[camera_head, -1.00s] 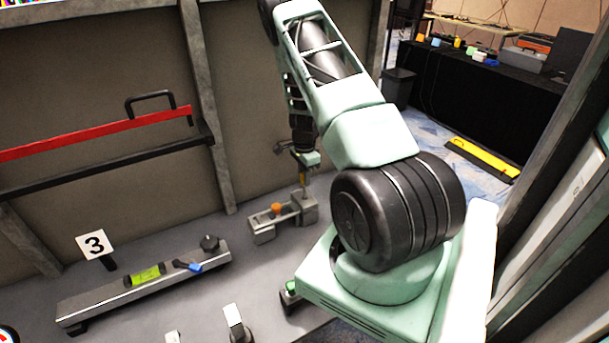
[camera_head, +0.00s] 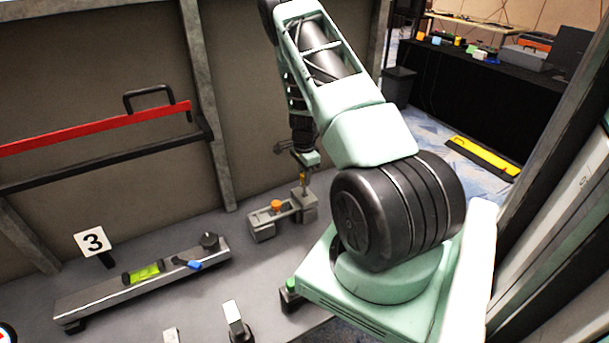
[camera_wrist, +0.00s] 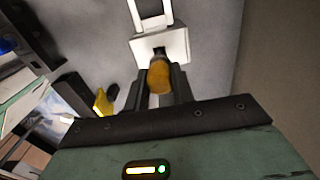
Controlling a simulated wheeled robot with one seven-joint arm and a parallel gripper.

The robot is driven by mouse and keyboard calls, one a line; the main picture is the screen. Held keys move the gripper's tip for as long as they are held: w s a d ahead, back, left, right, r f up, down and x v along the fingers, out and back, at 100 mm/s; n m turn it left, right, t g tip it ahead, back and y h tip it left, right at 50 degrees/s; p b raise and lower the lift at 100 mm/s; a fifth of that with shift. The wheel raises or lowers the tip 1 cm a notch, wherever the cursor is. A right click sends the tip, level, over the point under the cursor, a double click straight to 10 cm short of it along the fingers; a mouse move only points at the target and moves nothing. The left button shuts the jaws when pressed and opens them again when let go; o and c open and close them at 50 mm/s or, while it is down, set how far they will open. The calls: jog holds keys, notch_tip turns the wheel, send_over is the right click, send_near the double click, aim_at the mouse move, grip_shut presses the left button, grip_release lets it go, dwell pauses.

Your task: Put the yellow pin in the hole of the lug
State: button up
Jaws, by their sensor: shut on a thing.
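The yellow pin (camera_wrist: 160,76) is held between the two fingers of my gripper (camera_wrist: 162,92) in the wrist view. My gripper (camera_head: 304,168) also shows in the head view, with the pin (camera_head: 303,181) pointing down from it. The lug (camera_wrist: 174,45) is a pale block just beyond the pin, with a dark hole partly covered by the pin's end. In the head view the lug (camera_head: 305,206) stands at the right end of a small grey fixture, directly under the pin. I cannot tell whether the pin's tip is inside the hole or just above it.
An orange knob (camera_head: 277,205) sits on the fixture left of the lug. A grey bar with a green level (camera_head: 145,273) and a blue lever (camera_head: 188,264) lies further left, near a number 3 sign (camera_head: 93,241). The wall rises close behind.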

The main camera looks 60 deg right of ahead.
jog(key=shift+f+b, duration=1.05)
jog(key=shift+f, duration=0.35)
jog(key=shift+f, duration=0.3)
jog(key=shift+f+b, duration=0.35)
jog(key=shift+b, duration=0.2)
jog(key=shift+f, duration=0.2)
jog(key=o, duration=1.6)
jog(key=shift+c, duration=0.2)
jog(key=shift+r, duration=0.15)
